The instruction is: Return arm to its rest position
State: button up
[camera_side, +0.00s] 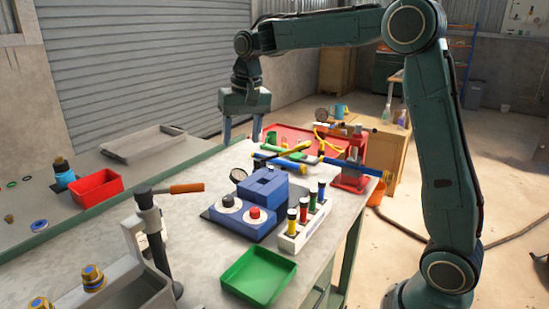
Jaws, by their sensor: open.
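My gripper (243,134) hangs from my arm above the workbench (200,225), pointing down. Its two grey fingers are apart and nothing shows between them. It is behind the blue block fixture and to the left of the red tray area in the picture. My arm arches over from the right side, with its elbow high at the top right. The fingertips appear above the bench top; the exact height cannot be told from this view.
A blue fixture (264,184) with round knobs, a white rack (299,236) of coloured plugs, a green tray (258,276), a red tray (290,135) with tools and a lever stand (150,225) occupy the bench. A red bin (97,188) is at left. The bench's left-middle is clear.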

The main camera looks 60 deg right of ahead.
jog(key=s+a+r+n+t, duration=0.1)
jog(key=s+a+r+n, duration=0.1)
jog(key=s, duration=0.6)
jog(key=s+a+r+n+t, duration=0.1)
jog(key=s+a+r, duration=0.1)
jog(key=s, duration=0.5)
jog(key=s+a+f+n+t, duration=0.1)
jog(key=s+f+n, duration=0.2)
jog(key=s, duration=1.1)
notch_tip(320, 180, down, 3)
jog(key=shift+s+t, duration=0.25)
jog(key=shift+t, duration=0.15)
jog(key=o, duration=0.9)
jog(key=shift+w, duration=0.15)
jog(key=shift+o, duration=0.5)
jog(key=shift+w+d+r+n, duration=0.2)
jog(key=shift+w+r+n, duration=0.05)
jog(key=shift+w+n, duration=0.3)
jog(key=w+d+f+n+g, duration=0.1)
jog(key=w+d+n, duration=0.3)
jog(key=w+n, duration=0.4)
jog(key=w+d+f+n+g, duration=0.2)
jog(key=w+d+n+g, duration=0.2)
jog(key=w+n, duration=0.4)
jog(key=shift+f+n+g, duration=0.15)
jog(key=shift+n+g, duration=0.15)
jog(key=shift+n, duration=0.15)
